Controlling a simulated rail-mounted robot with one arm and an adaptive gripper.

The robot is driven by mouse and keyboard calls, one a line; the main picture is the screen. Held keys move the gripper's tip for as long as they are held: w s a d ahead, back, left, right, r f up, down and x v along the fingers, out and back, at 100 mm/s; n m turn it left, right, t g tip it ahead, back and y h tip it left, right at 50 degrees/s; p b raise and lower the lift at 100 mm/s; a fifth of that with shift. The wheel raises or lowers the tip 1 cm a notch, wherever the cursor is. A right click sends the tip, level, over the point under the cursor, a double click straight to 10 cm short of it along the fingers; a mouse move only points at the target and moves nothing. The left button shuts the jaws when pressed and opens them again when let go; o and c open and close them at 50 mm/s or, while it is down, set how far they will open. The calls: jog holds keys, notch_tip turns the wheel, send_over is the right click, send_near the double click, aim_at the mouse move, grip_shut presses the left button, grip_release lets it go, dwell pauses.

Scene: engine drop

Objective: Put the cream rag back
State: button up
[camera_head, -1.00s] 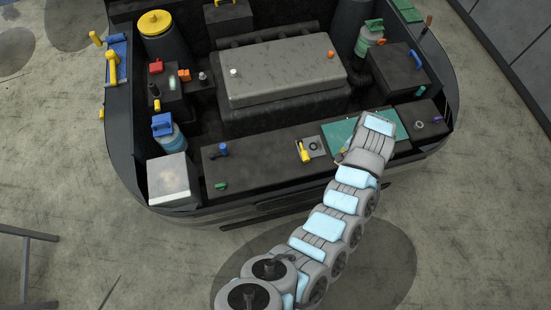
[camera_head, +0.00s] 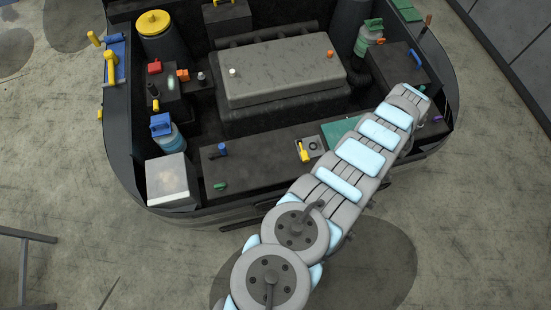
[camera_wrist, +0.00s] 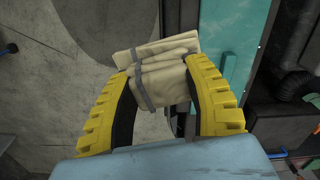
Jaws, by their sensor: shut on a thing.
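My gripper (camera_wrist: 162,74) shows in the wrist view with its two yellow fingers shut on the folded cream rag (camera_wrist: 158,52). The rag has grey bands around it and sticks out beyond the fingertips. A teal mat (camera_wrist: 238,45) lies just to the right of the rag in that view. In the head view, the teal mat (camera_head: 338,131) shows only in part, at the front right of the engine bay, because my arm covers the rest. The gripper and rag are hidden in the head view.
The engine block (camera_head: 280,70) fills the middle of the bay. A white box (camera_head: 171,180) stands at the front left corner. A yellow-handled part (camera_head: 303,152) stands on the front ledge, left of my arm. Open concrete floor surrounds the bay.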

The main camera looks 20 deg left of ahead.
jog(key=shift+w+d+r+m, duration=0.3)
jog(key=shift+w+d+m, duration=0.3)
jog(key=shift+d+m, duration=0.15)
jog(key=shift+d+m+b, duration=0.25)
jog(key=shift+m+b, duration=0.15)
jog(key=shift+m, duration=0.05)
jog(key=shift+f, duration=0.15)
jog(key=shift+s+a+f+m, duration=0.1)
jog(key=shift+s+m, duration=0.05)
jog(key=shift+m, duration=0.25)
jog(key=shift+s+a+f, duration=0.2)
jog(key=shift+s+a+f+m+b, duration=0.35)
jog(key=shift+s+a+f+m, duration=0.05)
jog(key=shift+s+a+f, duration=0.4)
jog(key=s+a+f, duration=0.3)
jog(key=s+a, duration=0.3)
jog(key=a, duration=0.3)
jog(key=s+a+f+b, duration=0.1)
jog(key=s+a+f, duration=0.2)
jog(key=a, duration=0.6)
jog(key=s+a+f+b, duration=0.1)
jog(key=s+a+f, duration=0.2)
jog(key=s+a, duration=0.5)
jog(key=shift+s+a, duration=0.35)
jog(key=shift+a, duration=0.6)
